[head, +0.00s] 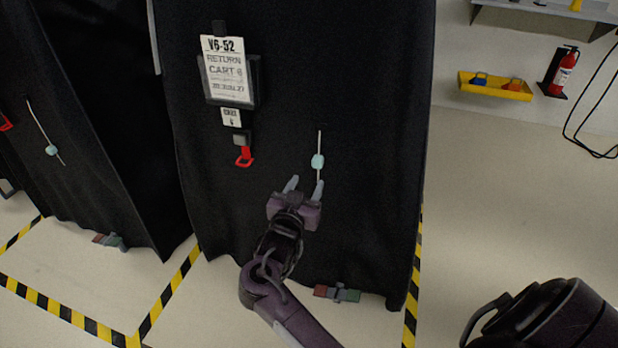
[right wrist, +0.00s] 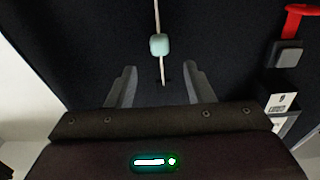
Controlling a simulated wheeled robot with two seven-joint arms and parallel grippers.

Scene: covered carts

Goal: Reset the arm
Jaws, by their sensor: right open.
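My right gripper (head: 305,185) is open, with its two grey fingers spread in front of the black-covered cart (head: 370,90). A pale cord with a light blue bead (head: 317,161) hangs on the cover just beyond the fingertips. In the right wrist view, the gripper (right wrist: 160,70) has nothing gripped. The cord's end shows between the fingers there, and the bead (right wrist: 159,44) lies beyond the tips. I cannot tell whether a finger touches the cord. My left gripper is not in view.
A label holder (head: 229,75) and a red pull tab (head: 244,157) hang left of the cord. A second covered cart (head: 110,120) stands at left. Yellow-black tape (head: 170,290) marks the floor. A yellow tray (head: 495,87) and fire extinguisher (head: 565,72) are at back right, with open floor before them.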

